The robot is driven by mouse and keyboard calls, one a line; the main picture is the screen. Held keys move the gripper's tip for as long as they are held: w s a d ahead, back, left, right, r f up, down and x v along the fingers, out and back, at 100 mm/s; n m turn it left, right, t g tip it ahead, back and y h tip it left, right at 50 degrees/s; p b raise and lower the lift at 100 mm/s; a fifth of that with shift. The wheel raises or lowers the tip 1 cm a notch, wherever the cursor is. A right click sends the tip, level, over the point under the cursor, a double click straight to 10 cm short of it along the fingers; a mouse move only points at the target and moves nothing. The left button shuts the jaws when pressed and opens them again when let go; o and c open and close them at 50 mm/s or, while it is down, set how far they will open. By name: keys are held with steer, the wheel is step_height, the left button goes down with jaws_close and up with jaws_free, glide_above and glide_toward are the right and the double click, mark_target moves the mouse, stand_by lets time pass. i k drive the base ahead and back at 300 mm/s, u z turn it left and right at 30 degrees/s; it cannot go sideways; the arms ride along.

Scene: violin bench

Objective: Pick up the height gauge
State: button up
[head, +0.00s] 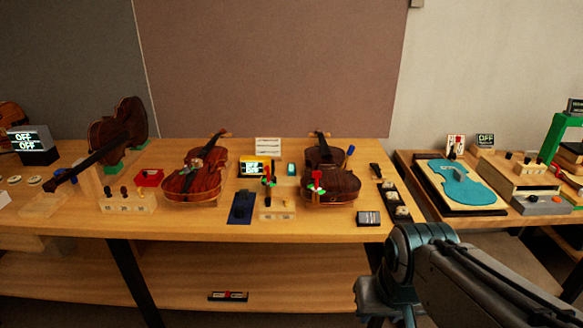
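I cannot tell for certain which thing is the height gauge. A small upright red, black and green tool (268,179) stands in the middle of the bench, at a pale wooden block with holes (276,214). A similar red and green piece (317,184) sits on the body of the right violin (341,185). My arm reaches in at the lower right, in front of the bench. Its fingers do not show, so my gripper is out of view.
The wooden bench (190,226) also holds the middle violin (193,182), a red tray (149,178), a blue pad (241,207) and a dark tray (395,204). A side table at right bears a teal violin-shaped plate (464,184). A small bar (228,296) lies on the lower shelf.

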mark_target(290, 166)
steer(key=u, duration=0.2)
steer(key=i, duration=0.4)
steer(key=u, duration=0.55)
steer(key=i, duration=1.25)
steer(key=z, duration=0.2)
